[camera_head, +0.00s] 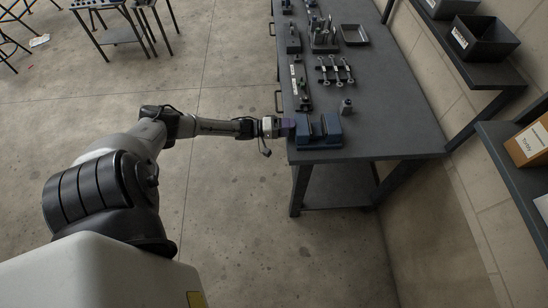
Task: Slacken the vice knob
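The blue vice (318,132) stands on the near left corner of the dark workbench (395,122). My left arm reaches in from the left, level with the vice. Its gripper (283,127) is at the vice's left end, by the bench's left edge. A small purplish part shows at the fingertips; I cannot tell whether it is the knob or part of the gripper. The vice knob itself is not clearly visible, and the gripper hides that end. Whether the fingers are open or shut is too small to tell. My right gripper is out of view.
A small grey metal piece (346,107) stands behind the vice. Several wrenches (335,70), a metal tray (354,35) and a tool holder (323,38) sit farther back. Shelves with a dark bin (485,42) and a cardboard box (530,143) line the right. The near floor is clear.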

